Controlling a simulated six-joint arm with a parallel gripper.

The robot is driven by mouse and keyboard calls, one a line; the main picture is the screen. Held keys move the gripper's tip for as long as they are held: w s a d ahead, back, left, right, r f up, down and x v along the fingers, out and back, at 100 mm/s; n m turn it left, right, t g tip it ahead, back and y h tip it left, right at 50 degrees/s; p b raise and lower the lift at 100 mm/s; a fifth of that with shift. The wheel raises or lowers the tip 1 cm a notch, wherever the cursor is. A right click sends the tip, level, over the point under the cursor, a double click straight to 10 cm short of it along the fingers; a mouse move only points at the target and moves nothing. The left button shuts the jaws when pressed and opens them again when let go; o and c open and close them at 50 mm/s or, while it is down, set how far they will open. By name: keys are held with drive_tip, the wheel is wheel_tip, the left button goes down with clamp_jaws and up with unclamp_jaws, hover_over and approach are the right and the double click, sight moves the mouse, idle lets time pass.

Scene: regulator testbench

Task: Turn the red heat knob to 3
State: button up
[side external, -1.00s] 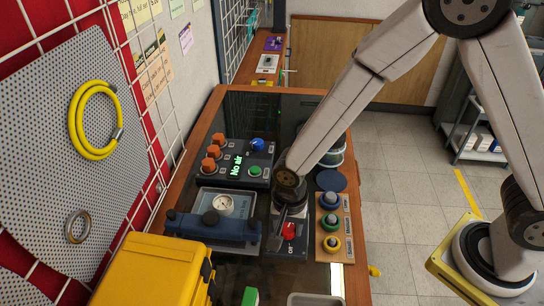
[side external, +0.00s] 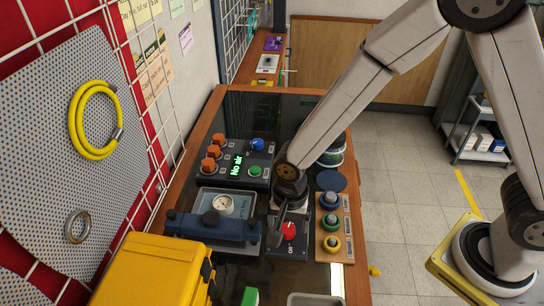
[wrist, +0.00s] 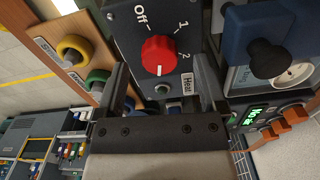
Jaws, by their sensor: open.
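The red heat knob (wrist: 159,56) sits on a dark panel (wrist: 120,20) marked Off, 1, 2 and Heat. Its white mark points down in the wrist view, past the 2; I see no 3 there. The knob also shows in the side view (side external: 289,230), on its panel (side external: 290,250) near the bench front. My gripper (wrist: 164,66) is open and empty, with one finger to each side of the knob in the wrist view and gaps between. In the side view my gripper (side external: 291,213) is just above and behind the knob; the exact height gap is unclear.
A wooden strip with blue, green and yellow buttons (side external: 331,223) stands close right of the panel. A blue clamp-like block (side external: 213,228) and a gauge (side external: 223,204) lie left. A yellow case (side external: 150,272) is at front left. A control box (side external: 233,162) stands behind.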

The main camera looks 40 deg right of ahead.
sight(289, 228)
drive_tip(key=shift+r, duration=3.2)
drive_tip(key=shift+d, duration=0.15)
drive_tip(key=s+d+r+n+t, duration=0.1)
drive_tip(key=s+d+n, duration=0.1)
drive_tip(key=d+n, duration=0.3)
drive_tip(key=s+d+r+n+t, duration=0.1)
drive_tip(key=d+n, duration=0.4)
drive_tip(key=d, duration=0.7)
drive_tip(key=shift+s+r+t, duration=0.3)
drive_tip(key=shift+s+r, duration=0.1)
drive_tip(key=shift+s, duration=0.35)
